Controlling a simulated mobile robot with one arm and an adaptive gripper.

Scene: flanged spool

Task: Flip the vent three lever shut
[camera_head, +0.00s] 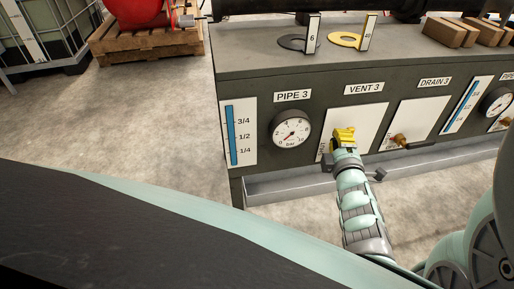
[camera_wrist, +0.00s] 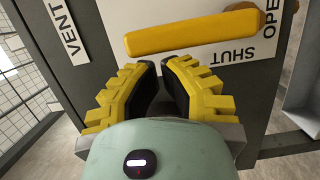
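The vent three lever is a yellow bar (camera_wrist: 190,32) lying across the top of the wrist view, with its brass pivot end (camera_wrist: 270,12) at the right. The word SHUT (camera_wrist: 237,53) is just below the bar and OPEN (camera_wrist: 271,28) is right of it, on a white plate. My gripper (camera_wrist: 162,72) has yellow fingers with dark pads, held apart with an empty gap. Its tips are just below the bar in the picture; contact is unclear. In the head view my gripper (camera_head: 345,133) is before the VENT 3 plate (camera_head: 365,118) and hides the lever.
A pressure gauge (camera_head: 291,130) under PIPE 3 is left of my gripper. The drain 3 valve (camera_head: 401,139) with a dark handle is to its right. A grey trough (camera_head: 285,187) runs below the panel. Discs and wooden blocks (camera_head: 445,32) lie on the bench top.

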